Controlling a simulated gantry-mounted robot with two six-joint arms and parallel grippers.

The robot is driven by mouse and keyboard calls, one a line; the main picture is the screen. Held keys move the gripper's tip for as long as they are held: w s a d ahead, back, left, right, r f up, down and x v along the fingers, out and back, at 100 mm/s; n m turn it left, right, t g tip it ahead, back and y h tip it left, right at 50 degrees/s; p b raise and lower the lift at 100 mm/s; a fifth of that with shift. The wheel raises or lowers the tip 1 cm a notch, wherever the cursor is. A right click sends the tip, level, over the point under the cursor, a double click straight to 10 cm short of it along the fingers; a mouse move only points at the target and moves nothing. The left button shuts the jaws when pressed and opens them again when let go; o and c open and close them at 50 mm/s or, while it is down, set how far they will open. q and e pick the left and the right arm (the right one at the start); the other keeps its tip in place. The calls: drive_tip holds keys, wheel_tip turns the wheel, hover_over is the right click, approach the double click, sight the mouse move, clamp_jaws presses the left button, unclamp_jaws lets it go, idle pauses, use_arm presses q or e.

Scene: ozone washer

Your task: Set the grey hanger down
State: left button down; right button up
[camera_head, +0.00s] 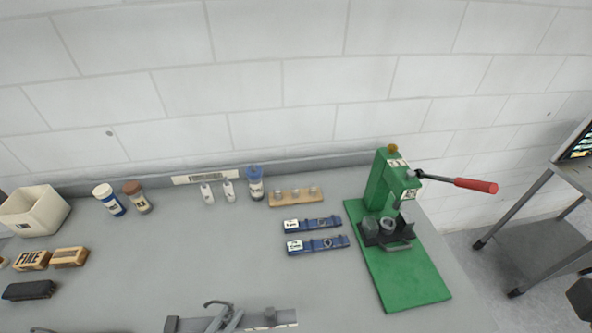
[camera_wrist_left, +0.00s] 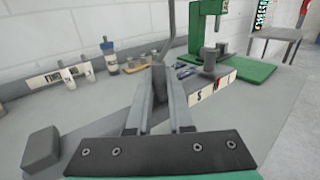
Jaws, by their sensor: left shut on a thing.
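My left gripper (camera_head: 226,321) is at the bottom middle of the head view, over the rail. In the left wrist view its two grey fingers (camera_wrist_left: 163,112) are shut on the grey hanger (camera_wrist_left: 158,82), a slim grey piece between the tips. The hanger's curved hook end (camera_head: 217,303) shows in the head view; its lower part is hidden by the fingers. A grey rail (camera_head: 286,317) with white lettered labels lies beneath and beside the gripper. I cannot tell whether the hanger touches it.
A green press (camera_head: 400,265) with a red-tipped lever stands at the right. Two blue holders (camera_head: 313,224) and a wooden peg strip (camera_head: 296,197) lie left of it. Bottles (camera_head: 256,184) stand along the back wall. A white bin (camera_head: 35,211) and brushes sit at left. The middle bench is clear.

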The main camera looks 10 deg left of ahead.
use_arm(q)
wheel_tip(320, 180, up, 26)
drive_tip(key=a+p, duration=0.2)
drive_tip(key=p, duration=2.4)
drive_tip(key=shift+s, duration=0.45)
drive_tip(key=shift+r, duration=0.1)
